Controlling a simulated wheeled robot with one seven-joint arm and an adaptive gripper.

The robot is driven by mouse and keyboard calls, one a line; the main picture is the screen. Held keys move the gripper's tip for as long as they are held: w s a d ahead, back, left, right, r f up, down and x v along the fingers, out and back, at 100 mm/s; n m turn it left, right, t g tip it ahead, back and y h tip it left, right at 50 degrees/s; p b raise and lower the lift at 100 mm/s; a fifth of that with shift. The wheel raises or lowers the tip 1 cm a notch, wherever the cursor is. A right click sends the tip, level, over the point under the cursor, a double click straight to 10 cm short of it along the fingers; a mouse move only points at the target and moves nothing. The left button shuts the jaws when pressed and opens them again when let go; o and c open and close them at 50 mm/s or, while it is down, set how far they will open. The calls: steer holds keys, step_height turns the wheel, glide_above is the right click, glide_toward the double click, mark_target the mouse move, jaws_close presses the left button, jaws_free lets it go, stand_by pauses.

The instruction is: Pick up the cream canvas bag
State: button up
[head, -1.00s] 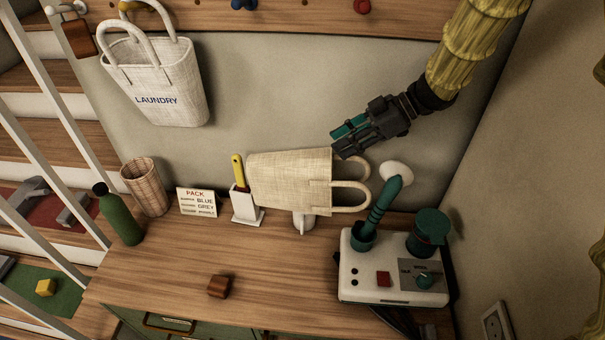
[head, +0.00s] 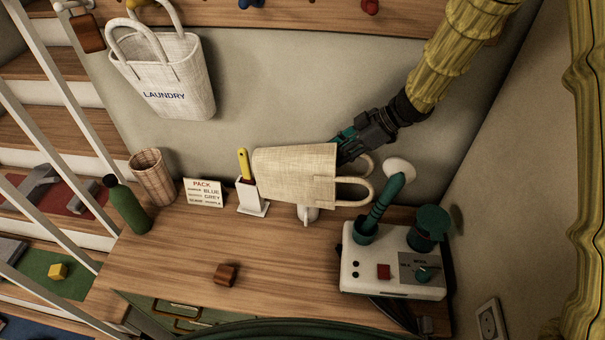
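The cream canvas bag (head: 295,172) lies tipped on its side above the back of the wooden bench, with its opening and two looped handles toward the right. A small white object (head: 307,213) shows just under it. My gripper (head: 348,146) is at the upper right edge of the bag, by its opening and the upper handle. The fingertips are partly hidden behind or inside the bag's edge, so I cannot tell whether they are open or touching it. Another cream bag, marked LAUNDRY (head: 165,75), hangs upright from a peg at the upper left.
A white device (head: 395,270) with teal parts stands right of the bag. A white holder (head: 252,197) with a yellow-handled tool, a PACK sign (head: 204,193), a wicker basket (head: 152,177) and a green bottle (head: 127,206) stand left. A brown block (head: 226,274) sits on the otherwise clear bench front (head: 285,290).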

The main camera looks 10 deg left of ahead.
steer(key=shift+p+x, duration=1.35)
steer(key=shift+x, duration=1)
steer(key=shift+w, duration=0.2)
steer(key=shift+c, duration=0.3)
jaws_close()
